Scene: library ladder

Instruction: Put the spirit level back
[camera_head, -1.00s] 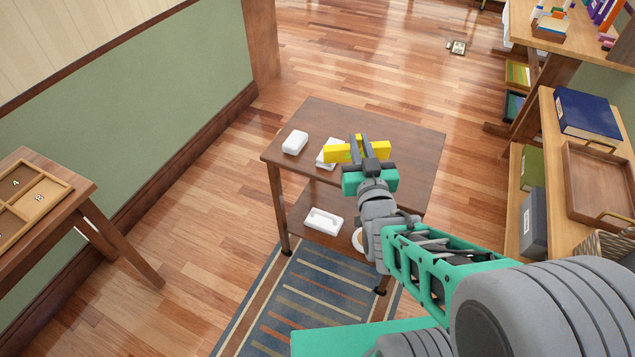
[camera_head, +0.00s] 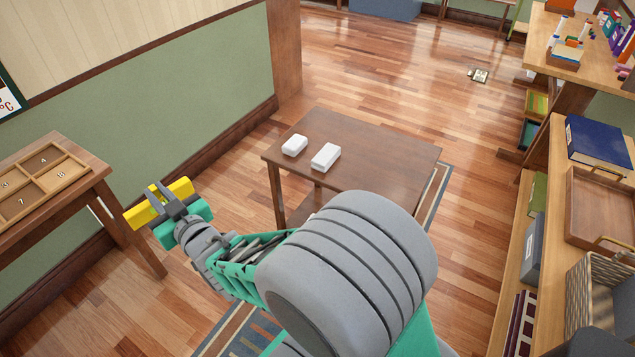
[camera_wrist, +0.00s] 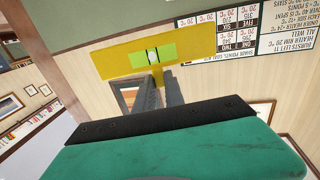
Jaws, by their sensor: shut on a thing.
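The yellow spirit level (camera_head: 158,203) is held in my gripper (camera_head: 168,201), left of the small brown table and close to the right side of the wooden side table. My gripper is shut on the level near its middle. In the wrist view the level (camera_wrist: 118,63) spans across in front of the fingers (camera_wrist: 165,88), with its green vial window near the fingertips. A compartment tray (camera_head: 42,182) with numbered sections lies on the side table at the left; the visible sections look empty.
Two white objects (camera_head: 325,157) rest on the small brown table (camera_head: 388,158). The side table (camera_head: 92,173) has splayed legs. A shelf unit (camera_head: 540,210) with a blue book and a wooden tray lines the right. Open wood floor lies beyond.

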